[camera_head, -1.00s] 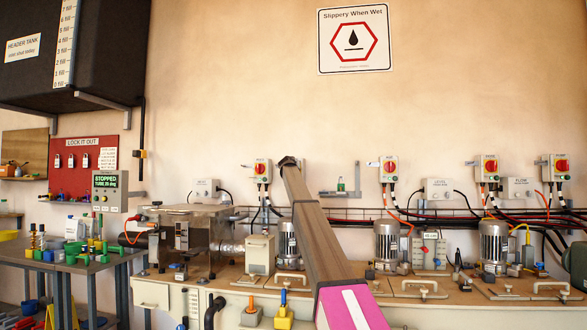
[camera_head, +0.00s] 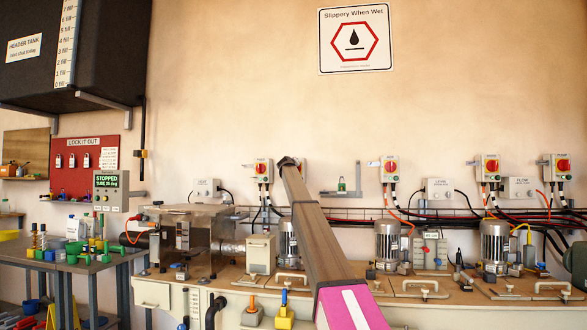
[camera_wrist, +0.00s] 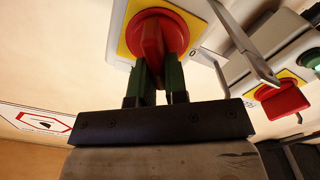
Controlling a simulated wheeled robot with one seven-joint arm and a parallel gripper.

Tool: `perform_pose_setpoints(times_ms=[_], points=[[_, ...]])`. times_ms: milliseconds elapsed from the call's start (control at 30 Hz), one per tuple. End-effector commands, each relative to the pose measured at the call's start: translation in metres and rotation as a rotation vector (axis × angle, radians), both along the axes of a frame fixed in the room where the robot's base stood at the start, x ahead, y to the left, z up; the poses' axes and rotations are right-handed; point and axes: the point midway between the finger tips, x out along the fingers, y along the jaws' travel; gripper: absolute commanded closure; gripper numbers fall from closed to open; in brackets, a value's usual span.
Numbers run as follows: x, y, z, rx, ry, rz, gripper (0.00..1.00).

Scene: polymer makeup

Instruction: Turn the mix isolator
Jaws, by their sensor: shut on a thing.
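In the wrist view, a red rotary isolator knob (camera_wrist: 152,38) sits on a yellow plate on a pale box, with a "0" mark beside it. My gripper (camera_wrist: 160,80) has its two green-faced fingers shut on either side of the knob's red handle. In the head view, my gripper (camera_head: 288,162) is at the wall, just right of an isolator box (camera_head: 262,171). The arm and gripper hide the held isolator there. No label naming it as the mix isolator is readable.
A neighbouring red isolator handle (camera_wrist: 284,100) is close by in the wrist view, with a grey metal piece (camera_wrist: 240,40) between. More isolators (camera_head: 390,168) line the wall to the right. Below are motors (camera_head: 388,243), pipes and cables. A display (camera_head: 110,190) reads "STOPPED".

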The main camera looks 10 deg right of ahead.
Motion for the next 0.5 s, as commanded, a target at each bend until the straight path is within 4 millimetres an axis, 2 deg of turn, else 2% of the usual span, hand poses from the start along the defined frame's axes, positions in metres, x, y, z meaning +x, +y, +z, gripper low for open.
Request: perform_pose_setpoints(times_ms=[500], points=[[0.0012, 0.0046, -0.0051, -0.46, 0.15, 0.0, 1.0]])
